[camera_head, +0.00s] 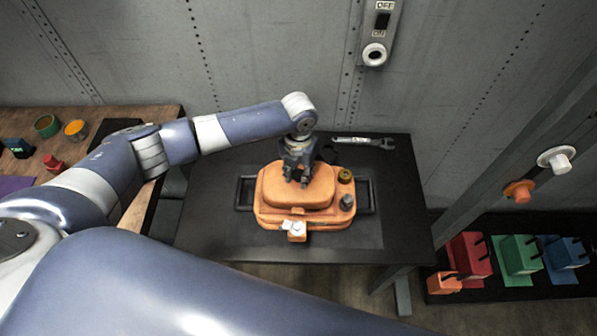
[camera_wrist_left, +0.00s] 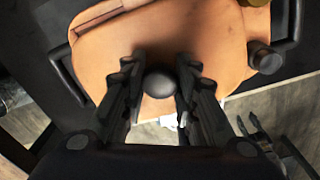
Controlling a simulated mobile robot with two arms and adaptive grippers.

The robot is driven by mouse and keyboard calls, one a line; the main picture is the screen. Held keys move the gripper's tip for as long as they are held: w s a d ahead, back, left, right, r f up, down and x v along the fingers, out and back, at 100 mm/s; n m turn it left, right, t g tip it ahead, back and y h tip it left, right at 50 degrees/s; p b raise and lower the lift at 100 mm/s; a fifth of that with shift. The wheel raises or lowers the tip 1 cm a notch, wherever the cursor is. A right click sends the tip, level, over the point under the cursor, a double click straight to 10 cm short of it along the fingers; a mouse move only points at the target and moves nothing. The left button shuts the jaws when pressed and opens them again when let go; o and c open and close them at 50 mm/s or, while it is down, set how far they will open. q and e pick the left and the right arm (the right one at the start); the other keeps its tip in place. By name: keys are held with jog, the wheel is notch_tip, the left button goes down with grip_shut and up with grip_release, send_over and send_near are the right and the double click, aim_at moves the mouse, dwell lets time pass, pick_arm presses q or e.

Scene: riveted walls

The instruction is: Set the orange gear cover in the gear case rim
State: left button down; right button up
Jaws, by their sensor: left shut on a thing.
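The orange gear cover (camera_head: 297,195) lies over the orange gear case (camera_head: 265,214) on the dark table. In the left wrist view the cover (camera_wrist_left: 120,45) fills the upper middle. My left gripper (camera_head: 300,174) points down from above onto the cover's top. In the left wrist view its fingers (camera_wrist_left: 158,88) are closed around the cover's round black knob (camera_wrist_left: 158,80). The case rim is mostly hidden under the cover, and I cannot tell whether the cover sits fully in it.
A wooden bench (camera_head: 95,125) with small items is at left. Red, green and blue blocks stand on a low shelf at right.

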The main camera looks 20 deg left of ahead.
pick_arm(q)
jog(key=shift+f, duration=0.3)
jog(key=shift+f+b, duration=0.7)
jog(key=c, duration=1.3)
grip_release()
jog(key=shift+o, duration=0.6)
notch_tip(320, 180, up, 12)
jog(key=shift+r, duration=0.1)
